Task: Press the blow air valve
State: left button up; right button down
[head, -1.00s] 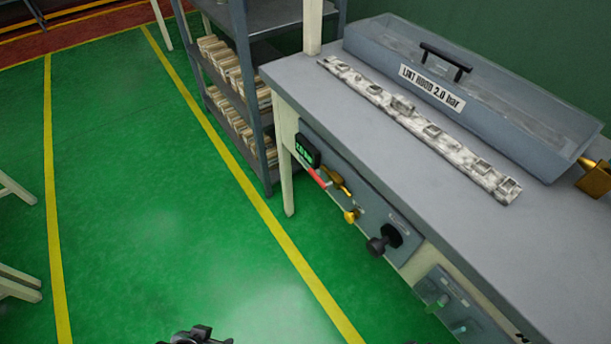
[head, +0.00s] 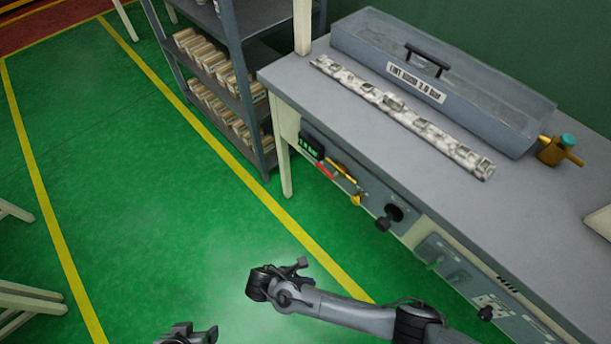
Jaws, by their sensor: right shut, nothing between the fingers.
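A brass valve with a teal cap (head: 562,150) sits on the table at the right end of the grey clear-topped hood (head: 345,42). It looks like the blow air valve, though no label on it is readable. My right gripper (head: 301,266) is at the end of the arm from the lower right. It is shut and empty, over the green floor in front of the table, well away from the valve. A small part of what appears to be my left gripper (head: 187,336) shows at the bottom edge; its fingers cannot be made out.
A speckled strip of clips (head: 400,115) lies on the grey table (head: 420,200) before the hood. A shelf rack (head: 235,90) stands left. The floor is open.

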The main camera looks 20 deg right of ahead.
pick_arm(q)
notch_tip(320, 180, up, 7)
jog(key=a+p, duration=0.1)
jog(key=p, duration=0.4)
jog(key=shift+a+p, duration=0.15)
jog(key=shift+p, duration=0.25)
pick_arm(e)
jog(key=w+r+t+h, duration=0.2)
jog(key=w+r+t, duration=0.3)
jog(key=w+r, duration=1.7)
notch_tip(320, 180, up, 2)
jog(key=shift+a+r, duration=0.25)
jog(key=shift+a, duration=0.05)
pick_arm(q)
jog(key=shift+s, duration=0.1)
jog(key=shift+f+b, duration=1.9)
pick_arm(e)
send_near(322, 169)
jog(key=shift+x, duration=3.45)
pick_arm(q)
jog(key=shift+r, duration=0.15)
pick_arm(e)
jog(key=shift+f, duration=0.1)
